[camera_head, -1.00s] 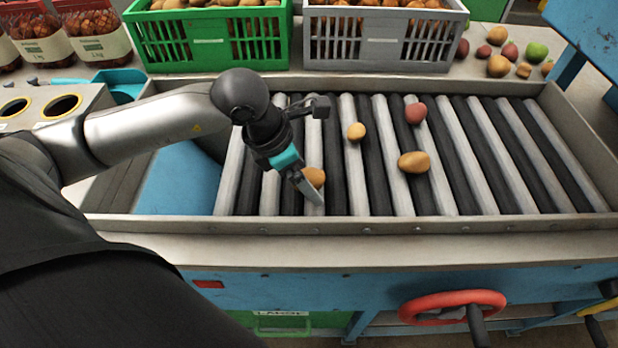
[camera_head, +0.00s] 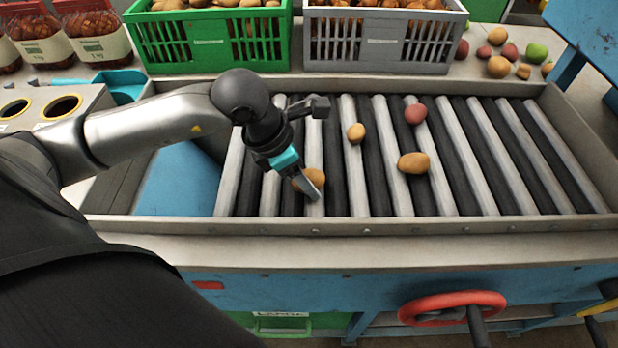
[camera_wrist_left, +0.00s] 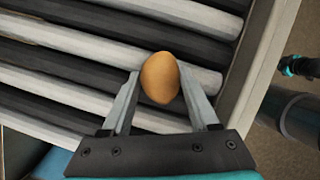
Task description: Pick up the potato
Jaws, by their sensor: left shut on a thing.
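A yellow-brown potato (camera_head: 315,177) lies on the roller table (camera_head: 480,160) at my left gripper (camera_head: 310,188). In the left wrist view the potato (camera_wrist_left: 160,78) sits between the two fingertips of my left gripper (camera_wrist_left: 158,90), which is shut on it. Part of the potato is hidden by a finger in the head view. It looks to be at the level of the rollers; I cannot tell whether it touches them. A small yellow potato (camera_head: 356,132), a larger brown one (camera_head: 413,163) and a reddish one (camera_head: 415,114) lie apart on the rollers. My right gripper is not in view.
A metal rim (camera_head: 400,226) borders the rollers in front. A green crate (camera_head: 160,45) and a grey crate (camera_head: 440,50) with potatoes stand behind. Several loose potatoes lie at the back right. A red handwheel (camera_head: 452,306) is at the front. The right rollers are clear.

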